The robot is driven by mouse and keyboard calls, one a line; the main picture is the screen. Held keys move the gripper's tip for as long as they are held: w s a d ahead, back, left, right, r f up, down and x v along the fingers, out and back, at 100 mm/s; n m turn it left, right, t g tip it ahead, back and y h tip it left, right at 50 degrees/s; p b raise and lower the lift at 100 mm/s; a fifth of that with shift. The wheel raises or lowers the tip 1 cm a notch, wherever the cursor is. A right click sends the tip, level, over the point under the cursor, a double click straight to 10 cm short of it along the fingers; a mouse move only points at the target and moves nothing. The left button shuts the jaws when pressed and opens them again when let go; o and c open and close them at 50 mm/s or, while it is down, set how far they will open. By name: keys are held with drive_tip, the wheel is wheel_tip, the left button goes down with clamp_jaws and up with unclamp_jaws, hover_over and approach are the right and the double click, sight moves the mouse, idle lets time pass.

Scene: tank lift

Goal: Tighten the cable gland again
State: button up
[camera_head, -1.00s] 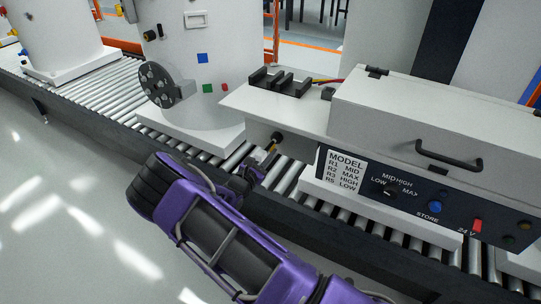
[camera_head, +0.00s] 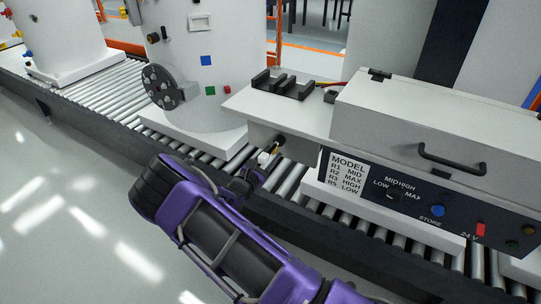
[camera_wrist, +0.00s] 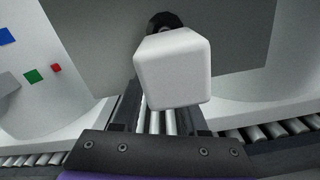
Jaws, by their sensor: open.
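The cable gland shows as a small dark round fitting (camera_head: 277,137) with a yellowish part, on the side wall of the white box above the rollers. In the wrist view a dark ring (camera_wrist: 165,20) on that wall is partly hidden by a white, rounded block (camera_wrist: 173,68). This block also shows as a small pale piece (camera_head: 264,158) just below the fitting in the head view. My gripper (camera_head: 257,172) is open, close below the block. In the wrist view its two fingers (camera_wrist: 158,110) point towards the block; whether they touch it I cannot tell.
A control panel (camera_head: 430,205) with a model label, knob and buttons is to the right. A white cylindrical tank (camera_head: 225,95) with a grey disc stands to the left. The roller conveyor (camera_head: 100,90) runs beneath both. Open floor (camera_head: 70,220) lies at lower left.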

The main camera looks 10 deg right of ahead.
drive_tip(key=v, duration=1.7)
drive_tip(key=shift+s+a, duration=0.15)
drive_tip(key=shift+s, duration=0.05)
drive_tip(key=shift+r, duration=0.1)
